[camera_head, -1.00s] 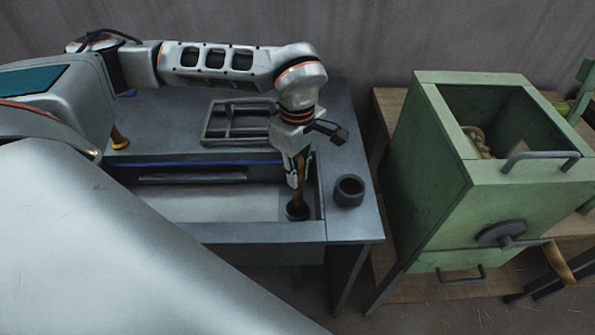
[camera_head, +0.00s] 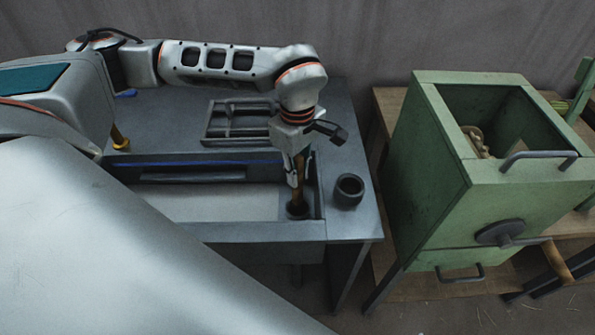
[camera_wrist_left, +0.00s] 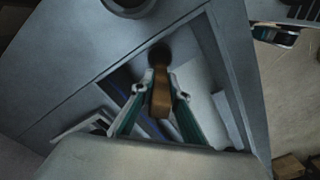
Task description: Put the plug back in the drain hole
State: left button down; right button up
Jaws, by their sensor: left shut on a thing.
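The plug has an upright brown handle (camera_head: 299,195) and a dark round base (camera_head: 297,211). It is at the right end of the sunken trough (camera_head: 190,232) in the grey bench. My left gripper (camera_head: 298,176) points down from above, shut on the handle. The left wrist view shows the handle (camera_wrist_left: 161,97) between the two fingers, with the dark round base (camera_wrist_left: 159,55) beyond. The drain hole cannot be made out; whether the base is seated in it or above it cannot be told. My right gripper is not in view.
A dark ring-shaped cup (camera_head: 348,190) stands on the bench right of the trough. A slotted grey rack (camera_head: 238,121) lies behind the trough. A green box (camera_head: 430,190) with a crank stands to the right, across a gap.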

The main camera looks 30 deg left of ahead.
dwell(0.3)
pick_arm(q)
jog(key=shift+f, duration=0.55)
dwell(0.5)
jog(key=c, duration=2.2)
grip_release()
jog(key=shift+c, duration=0.2)
